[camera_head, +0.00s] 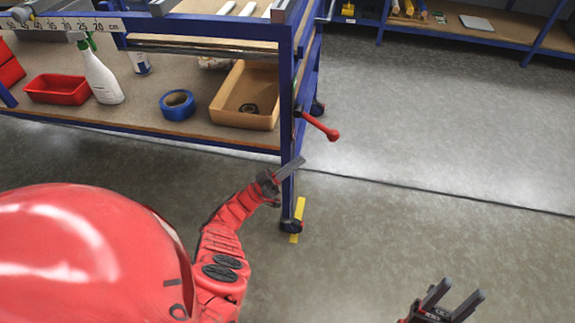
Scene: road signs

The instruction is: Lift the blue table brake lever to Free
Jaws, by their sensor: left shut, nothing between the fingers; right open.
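The blue table (287,75) stands at the upper left on blue legs with casters. Its brake lever (318,124) is a red handle with a round red knob, fixed to the outer side of the near right leg. The lever slants down to the right. My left gripper (301,160) is shut and empty, in front of the same leg, a little below and left of the knob. It looks apart from the lever; whether it touches the leg I cannot tell. My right gripper (459,296) is open and empty at the lower right, over the floor.
The table's lower shelf holds a cardboard tray (232,118), blue tape roll (178,105), white spray bottle (101,80) and red bin (57,90). A yellow strip (298,220) is by the near caster (291,225). A wooden-topped bench (460,30) stands behind. Floor to the right is clear.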

